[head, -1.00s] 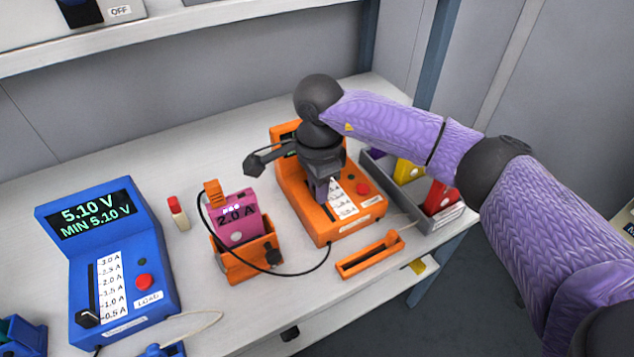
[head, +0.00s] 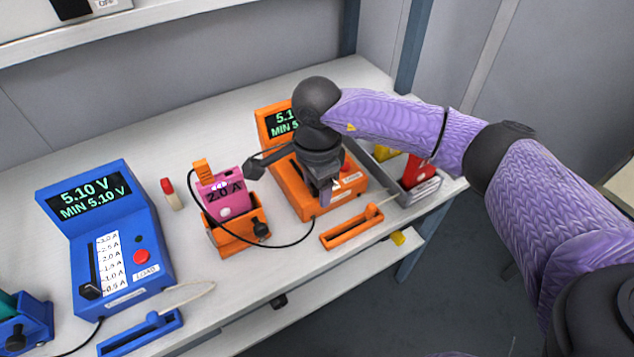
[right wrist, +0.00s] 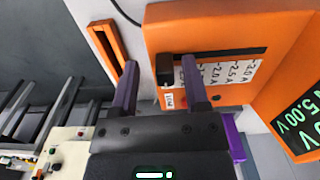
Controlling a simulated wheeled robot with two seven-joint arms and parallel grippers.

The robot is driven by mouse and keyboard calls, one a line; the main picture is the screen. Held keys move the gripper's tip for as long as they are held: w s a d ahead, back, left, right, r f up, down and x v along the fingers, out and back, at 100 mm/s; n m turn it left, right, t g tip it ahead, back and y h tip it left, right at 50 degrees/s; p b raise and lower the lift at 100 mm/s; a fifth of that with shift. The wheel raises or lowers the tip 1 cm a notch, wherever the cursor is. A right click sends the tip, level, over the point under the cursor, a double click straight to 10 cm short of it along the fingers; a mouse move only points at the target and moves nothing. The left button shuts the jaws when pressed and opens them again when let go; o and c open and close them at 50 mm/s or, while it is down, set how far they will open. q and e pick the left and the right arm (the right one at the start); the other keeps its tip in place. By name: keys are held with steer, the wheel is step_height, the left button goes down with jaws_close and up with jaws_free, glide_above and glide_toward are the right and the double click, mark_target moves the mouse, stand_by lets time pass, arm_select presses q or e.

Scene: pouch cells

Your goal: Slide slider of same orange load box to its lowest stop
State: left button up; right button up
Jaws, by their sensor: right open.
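The orange load box (head: 293,197) stands on the bench; its screen is partly hidden by my right arm in the head view. My right gripper (head: 324,197) points down over the box's front part, hiding the slider there. In the right wrist view the open fingers of my right gripper (right wrist: 160,72) straddle the black slider knob (right wrist: 164,68) without visibly gripping it. The knob sits at the low-current end of the dark slot (right wrist: 225,57) in the orange box (right wrist: 185,20). One finger hides part of the scale. My left gripper is out of view.
A pink cell (head: 226,192) stands in an orange holder (head: 238,241) with a cable, left of the box. An orange tray (head: 345,232) lies in front, a grey bin (head: 430,187) to the right. A blue load box (head: 150,215) stands at left.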

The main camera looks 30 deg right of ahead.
step_height(320, 180, up, 10)
steer(key=p, duration=0.2)
steer(key=shift+f+p, duration=0.25)
steer(key=shift+p, duration=0.15)
steer(key=shift+r, duration=0.25)
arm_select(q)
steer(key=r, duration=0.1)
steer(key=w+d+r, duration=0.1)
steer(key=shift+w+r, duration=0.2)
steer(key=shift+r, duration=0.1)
arm_select(e)
steer(key=shift+f, duration=0.1)
